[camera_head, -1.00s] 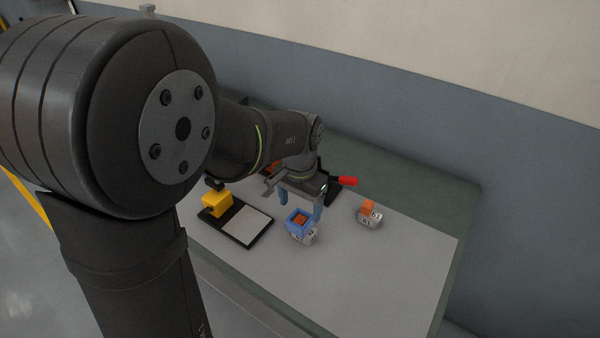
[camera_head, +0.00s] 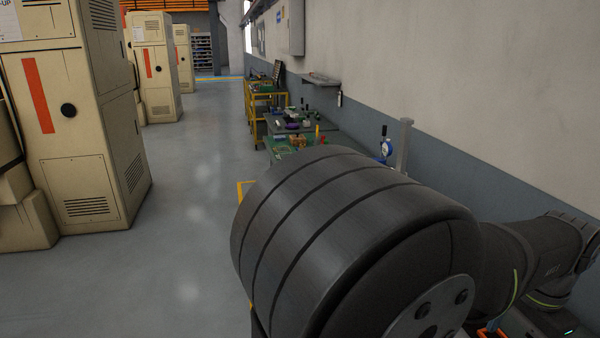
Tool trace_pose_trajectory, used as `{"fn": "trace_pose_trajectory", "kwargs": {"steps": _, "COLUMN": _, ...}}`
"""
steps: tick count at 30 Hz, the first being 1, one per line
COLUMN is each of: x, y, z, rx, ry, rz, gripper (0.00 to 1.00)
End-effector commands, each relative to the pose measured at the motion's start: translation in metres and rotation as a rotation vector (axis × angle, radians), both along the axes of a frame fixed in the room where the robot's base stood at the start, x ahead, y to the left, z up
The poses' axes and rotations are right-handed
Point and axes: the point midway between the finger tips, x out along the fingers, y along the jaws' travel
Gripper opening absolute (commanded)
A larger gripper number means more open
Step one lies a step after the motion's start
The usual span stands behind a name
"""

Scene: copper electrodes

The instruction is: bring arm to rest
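My arm (camera_head: 535,255) reaches in from the lower middle to the right edge and bends down there. My gripper's fingers are not in view; they lie beyond the bottom right of the picture. A small orange and blue piece (camera_head: 490,332) shows at the bottom edge under my arm. It is too cut off to tell what it is. The worktable with the electrodes is out of view.
Beige cabinets (camera_head: 75,120) stand at the left, with open grey floor (camera_head: 190,220) in front of them. A row of benches (camera_head: 300,130) with tools runs along the wall, and a grey post (camera_head: 403,145) stands beyond my arm.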

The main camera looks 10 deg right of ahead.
Motion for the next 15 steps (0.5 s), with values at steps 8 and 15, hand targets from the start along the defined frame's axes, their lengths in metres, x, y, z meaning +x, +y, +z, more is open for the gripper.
{"fn": "trace_pose_trajectory", "kwargs": {"steps": 8, "x": 0.000, "y": 0.001, "z": -0.026, "rx": 0.004, "ry": 0.001, "rz": 0.000, "gripper": 0.74}}
{"fn": "trace_pose_trajectory", "kwargs": {"steps": 15, "x": 0.000, "y": 0.001, "z": -0.074, "rx": 0.006, "ry": 0.002, "rz": 0.000, "gripper": 0.74}}
